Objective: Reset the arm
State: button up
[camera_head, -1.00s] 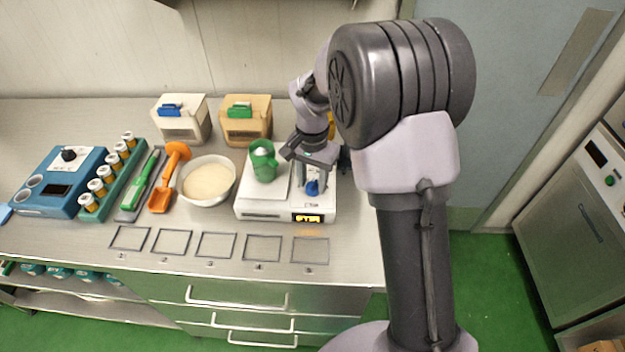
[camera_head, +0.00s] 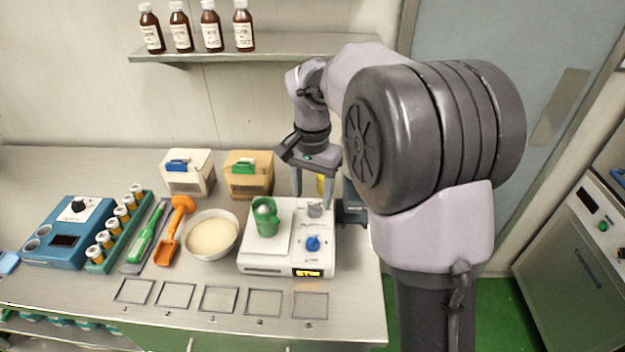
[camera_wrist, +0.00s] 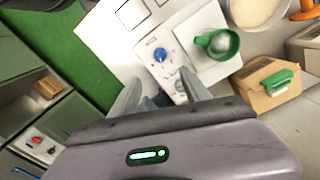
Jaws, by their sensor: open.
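My gripper (camera_head: 312,203) hangs over the back right of the white balance (camera_head: 288,266). Its two fingers are spread, with nothing held between them. In the wrist view, my gripper (camera_wrist: 158,92) shows both fingers apart, pointing toward the balance (camera_wrist: 120,40) and its blue knob (camera_wrist: 159,54). A green cup (camera_head: 265,216) stands on the balance's plate, left of my gripper. It also shows in the wrist view (camera_wrist: 222,44). My arm rises on the right side of the head view.
A bowl of pale powder (camera_head: 212,235), an orange scoop (camera_head: 172,230) and a vial rack (camera_head: 120,230) stand left of the balance. Two boxes (camera_head: 187,172) (camera_head: 248,173) stand behind. A shelf (camera_head: 200,52) holds several brown bottles. Empty marked squares (camera_head: 218,300) line the front edge.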

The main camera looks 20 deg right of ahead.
jog(key=shift+r, duration=0.65)
jog(key=s+a+f+n+t+y+b, duration=0.1)
jog(key=s+a+n+t+b, duration=0.1)
jog(key=s, duration=1)
jog(key=s+a+f+n+t+y+b, duration=0.1)
jog(key=s+a+t+b, duration=0.1)
jog(key=s+b, duration=0.5)
jog(key=s+t, duration=0.1)
jog(key=s, duration=0.5)
jog(key=shift+s+f+n+t, duration=0.2)
jog(key=shift+f+n+t, duration=0.15)
jog(key=shift+n+t, duration=0.05)
